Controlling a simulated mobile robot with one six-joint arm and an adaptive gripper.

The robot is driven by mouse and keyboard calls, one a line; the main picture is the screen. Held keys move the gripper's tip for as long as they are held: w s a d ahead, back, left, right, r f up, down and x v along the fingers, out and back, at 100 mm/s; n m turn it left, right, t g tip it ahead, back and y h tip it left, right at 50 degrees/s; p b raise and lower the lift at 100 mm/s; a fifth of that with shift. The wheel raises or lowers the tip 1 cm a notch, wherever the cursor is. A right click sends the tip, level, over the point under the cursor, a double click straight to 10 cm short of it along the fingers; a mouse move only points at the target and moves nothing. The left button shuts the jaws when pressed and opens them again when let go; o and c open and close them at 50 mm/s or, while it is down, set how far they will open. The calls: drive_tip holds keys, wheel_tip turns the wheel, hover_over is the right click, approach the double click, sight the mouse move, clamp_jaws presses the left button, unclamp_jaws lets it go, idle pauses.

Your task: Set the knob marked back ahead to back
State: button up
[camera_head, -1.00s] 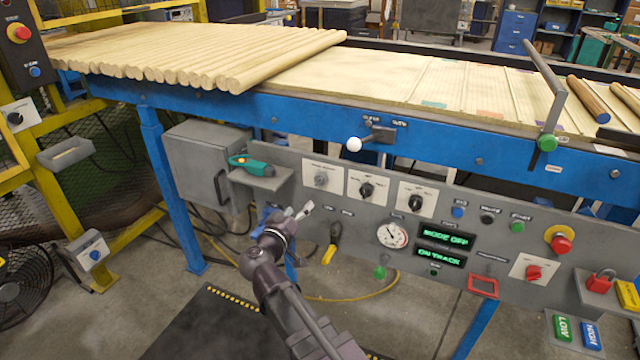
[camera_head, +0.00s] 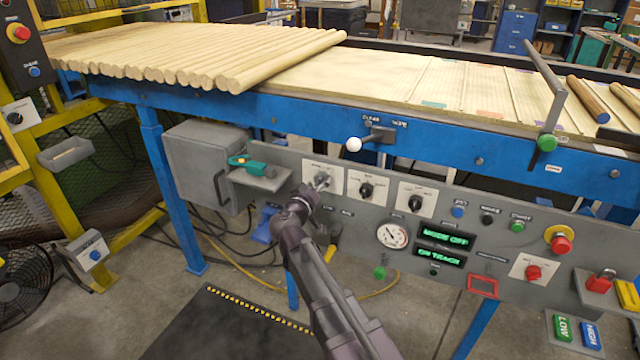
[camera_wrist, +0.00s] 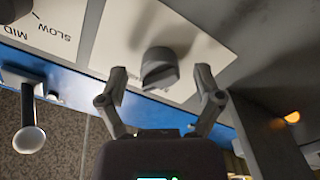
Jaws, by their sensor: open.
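A grey knob (camera_wrist: 160,70) on a white plate stands between the fingertips of my gripper (camera_wrist: 161,82) in the wrist view. The fingers are open, one on each side of it, with gaps showing. In the head view this is the leftmost panel knob (camera_head: 321,179), partly covered by my gripper (camera_head: 313,189). Its plate's lettering cannot be read, so I cannot confirm that it is the back ahead knob. Two black knobs stand to its right, the middle one (camera_head: 366,190) and the right one (camera_head: 416,203), with lettering too small to read.
A white ball-ended lever (camera_head: 354,144) juts out above the panel. A shelf (camera_head: 262,181) with a teal tool (camera_head: 252,164) is close left of my gripper. A gauge (camera_head: 392,235) and green displays (camera_head: 442,237) are at right; the upper reads MODE OFF, the lower ON TRACK.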

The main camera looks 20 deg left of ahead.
drive_tip(key=shift+w, duration=0.1)
drive_tip(key=c, duration=1.2)
drive_tip(key=shift+o, duration=0.2)
drive_tip(key=shift+d, duration=0.1)
drive_tip(key=shift+n, duration=0.5)
drive_tip(key=n, duration=0.4)
drive_tip(key=shift+n, duration=0.3)
drive_tip(key=n, duration=0.6)
drive_tip(key=shift+r, duration=0.15)
drive_tip(key=shift+n, duration=0.3)
